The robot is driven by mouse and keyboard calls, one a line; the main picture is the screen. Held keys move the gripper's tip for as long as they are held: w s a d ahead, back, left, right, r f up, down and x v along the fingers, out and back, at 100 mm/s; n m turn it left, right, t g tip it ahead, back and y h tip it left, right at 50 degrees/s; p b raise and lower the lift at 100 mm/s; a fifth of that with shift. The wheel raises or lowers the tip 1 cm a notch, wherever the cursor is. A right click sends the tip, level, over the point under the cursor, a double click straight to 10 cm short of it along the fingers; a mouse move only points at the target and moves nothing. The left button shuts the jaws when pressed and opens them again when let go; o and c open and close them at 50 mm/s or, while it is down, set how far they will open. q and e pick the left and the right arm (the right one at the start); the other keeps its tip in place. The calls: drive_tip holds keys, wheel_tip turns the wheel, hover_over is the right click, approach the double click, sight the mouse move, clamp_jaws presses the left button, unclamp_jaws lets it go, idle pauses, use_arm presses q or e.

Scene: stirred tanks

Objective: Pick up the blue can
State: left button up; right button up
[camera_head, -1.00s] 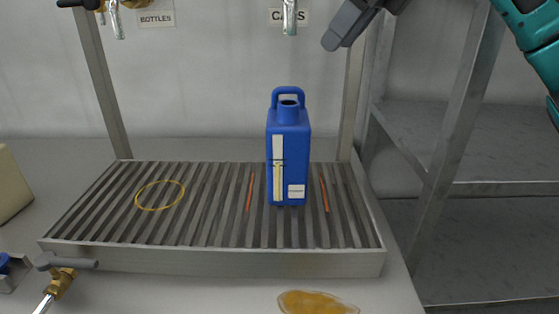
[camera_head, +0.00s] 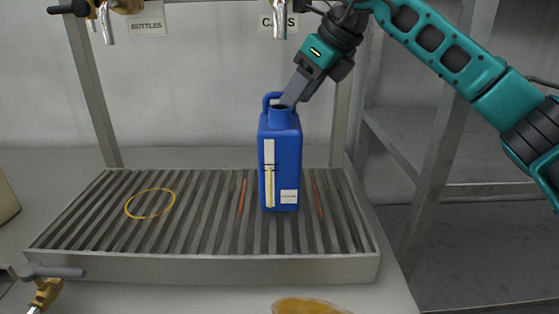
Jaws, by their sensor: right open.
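The blue can (camera_head: 280,160) stands upright on the slatted metal rack, between two short orange-red marks. It has a loop handle at the top left, an open neck, and a pale strip and a label on its front. My right gripper (camera_head: 292,97) comes in from the upper right, its fingers pointing down and left at the can's handle and neck. It is open. Its fingers overlap the top of the can in the picture, and I cannot tell whether they touch it. My left gripper is not in view.
The slatted rack (camera_head: 200,268) has a yellow ring (camera_head: 150,203) on its left part. Taps (camera_head: 279,20) hang above. A brass valve (camera_head: 46,291) is at the lower left. An amber puddle (camera_head: 308,306) lies in front. Metal shelving (camera_head: 450,155) stands at the right.

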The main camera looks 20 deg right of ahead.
drive_tip(key=shift+w+a+f, duration=0.2)
drive_tip(key=shift+f, duration=0.25)
drive_tip(key=shift+c, duration=0.4)
clamp_jaws()
drive_tip(key=shift+r, duration=0.1)
idle(0.5)
